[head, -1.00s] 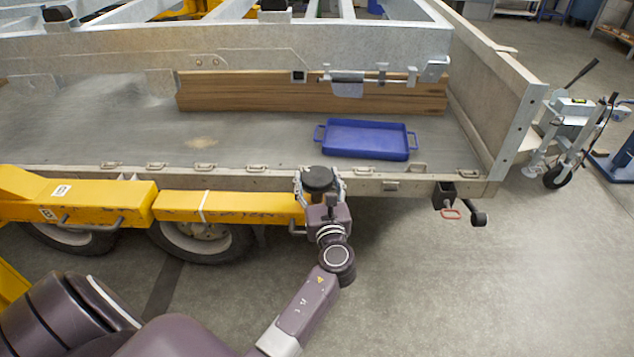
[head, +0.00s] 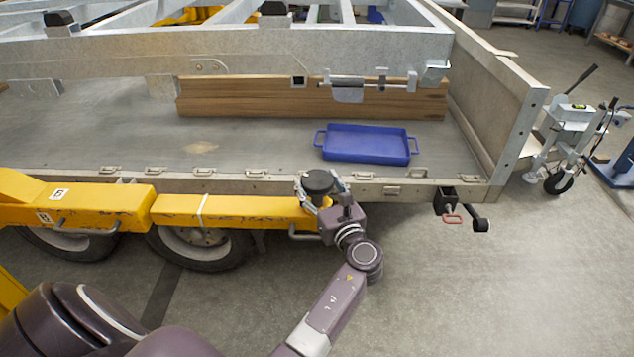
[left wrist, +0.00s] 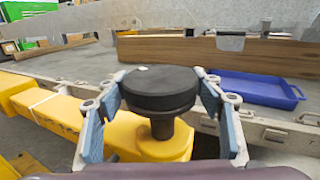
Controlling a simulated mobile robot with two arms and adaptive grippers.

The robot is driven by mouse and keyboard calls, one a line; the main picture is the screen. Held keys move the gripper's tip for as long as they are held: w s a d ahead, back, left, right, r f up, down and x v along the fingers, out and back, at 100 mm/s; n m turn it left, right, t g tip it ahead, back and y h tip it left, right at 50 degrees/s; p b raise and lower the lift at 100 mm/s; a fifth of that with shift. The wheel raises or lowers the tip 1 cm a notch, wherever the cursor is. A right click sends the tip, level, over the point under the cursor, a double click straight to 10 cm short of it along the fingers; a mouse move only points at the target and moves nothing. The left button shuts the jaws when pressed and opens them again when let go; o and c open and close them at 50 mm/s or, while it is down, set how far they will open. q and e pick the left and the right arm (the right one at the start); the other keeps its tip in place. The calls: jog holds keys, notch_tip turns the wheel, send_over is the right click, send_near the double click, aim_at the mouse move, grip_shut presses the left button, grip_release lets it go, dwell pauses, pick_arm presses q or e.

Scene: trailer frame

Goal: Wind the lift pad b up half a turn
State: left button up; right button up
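The lift pad b is a round black pad (head: 318,181) on a short post at the end of a yellow lift arm (head: 232,208), beside the trailer's near edge. In the left wrist view the pad (left wrist: 160,88) fills the middle, with a small pale mark on its top. My left gripper (head: 322,185) comes from the front right, its fingers on either side of the pad. In the left wrist view the fingertips (left wrist: 160,80) appear to touch the pad's rim on both sides. My right gripper is not in view.
The trailer bed (head: 250,150) carries a blue tray (head: 366,144) and wooden planks (head: 310,97). Its side rail has several latch loops. A black crank handle (head: 480,222) sticks out at the right corner. A jockey wheel stand (head: 570,130) is beyond. The floor at front right is clear.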

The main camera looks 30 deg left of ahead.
pick_arm(q)
jog(key=o, duration=0.4)
jog(key=shift+f, duration=0.15)
jog(key=shift+r, duration=0.2)
